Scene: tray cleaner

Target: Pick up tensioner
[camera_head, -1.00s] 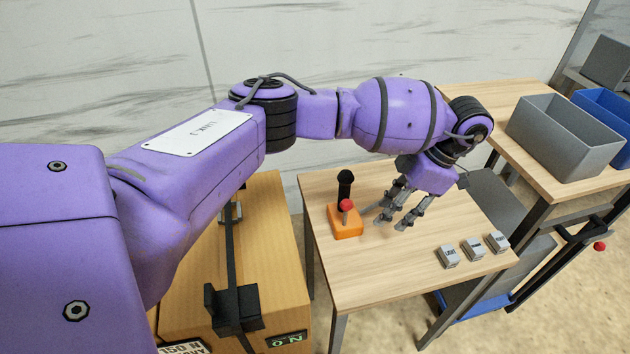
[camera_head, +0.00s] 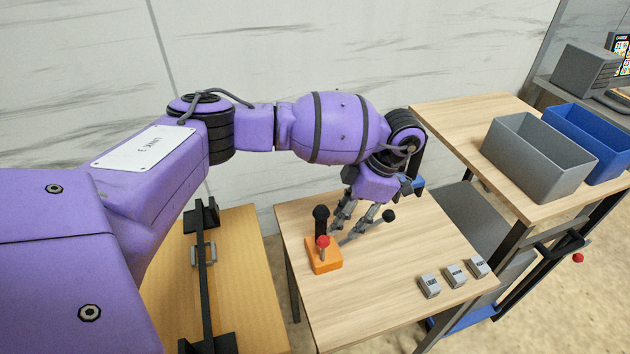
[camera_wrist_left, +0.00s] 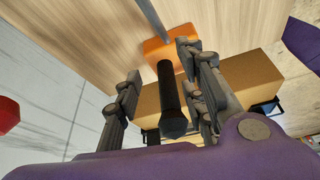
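The tensioner (camera_head: 323,257) stands on the wooden table, with an orange base, an upright black handle, a red knob and a grey lever ending in a black ball. My left gripper (camera_head: 351,220) is low over the table, just right of the black handle in the head view. In the left wrist view, the tensioner's black handle (camera_wrist_left: 171,100) lies between the spread fingers of my left gripper (camera_wrist_left: 160,70). A gap shows on its left side; it is close to the right fingers, and contact cannot be told. The right gripper is not in view.
The wooden table (camera_head: 360,300) carries several small grey labelled blocks (camera_head: 455,275) near its front right edge. A second table at right holds a grey bin (camera_head: 535,165) and a blue bin (camera_head: 588,140).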

